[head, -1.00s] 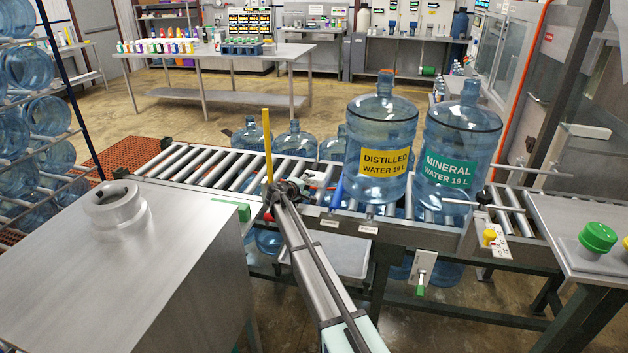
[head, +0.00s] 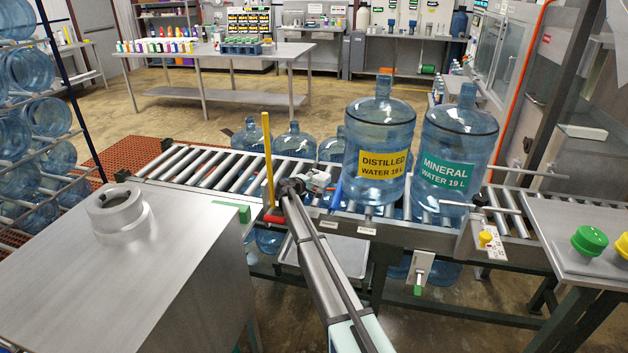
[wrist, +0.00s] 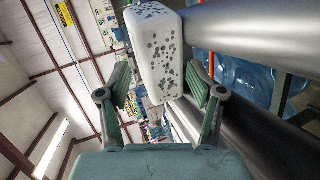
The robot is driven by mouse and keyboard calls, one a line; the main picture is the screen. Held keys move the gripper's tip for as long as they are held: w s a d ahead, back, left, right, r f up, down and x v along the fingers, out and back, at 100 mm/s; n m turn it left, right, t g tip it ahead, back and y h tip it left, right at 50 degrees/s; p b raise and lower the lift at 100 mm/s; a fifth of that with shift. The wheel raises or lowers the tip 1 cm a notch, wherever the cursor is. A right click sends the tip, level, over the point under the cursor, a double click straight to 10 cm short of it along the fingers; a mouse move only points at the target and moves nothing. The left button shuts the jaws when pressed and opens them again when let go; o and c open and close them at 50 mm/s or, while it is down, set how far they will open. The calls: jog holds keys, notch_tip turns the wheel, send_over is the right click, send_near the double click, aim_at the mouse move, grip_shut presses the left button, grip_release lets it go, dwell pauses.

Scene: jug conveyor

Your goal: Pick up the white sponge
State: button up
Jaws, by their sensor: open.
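The white sponge (wrist: 157,50) is a pale block with grey speckles. My gripper (wrist: 160,82) is open, with one finger on each side of the sponge. I cannot tell whether either finger touches it. In the head view my gripper (head: 304,184) is at the near edge of the roller conveyor. The sponge (head: 317,180) shows there only as a small white patch, partly hidden by the gripper.
Jugs labelled distilled (head: 379,150) and mineral (head: 455,160) stand on the roller conveyor (head: 205,168) to the right. A yellow post (head: 268,155) rises just left of my gripper. A steel cabinet (head: 140,265) is at the near left. Rollers left of the post are bare.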

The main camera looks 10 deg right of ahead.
jog(key=shift+w+a+f, duration=0.1)
jog(key=shift+w+f, duration=0.05)
jog(key=shift+f, duration=0.25)
jog(key=shift+f, duration=0.1)
jog(key=c, duration=0.9)
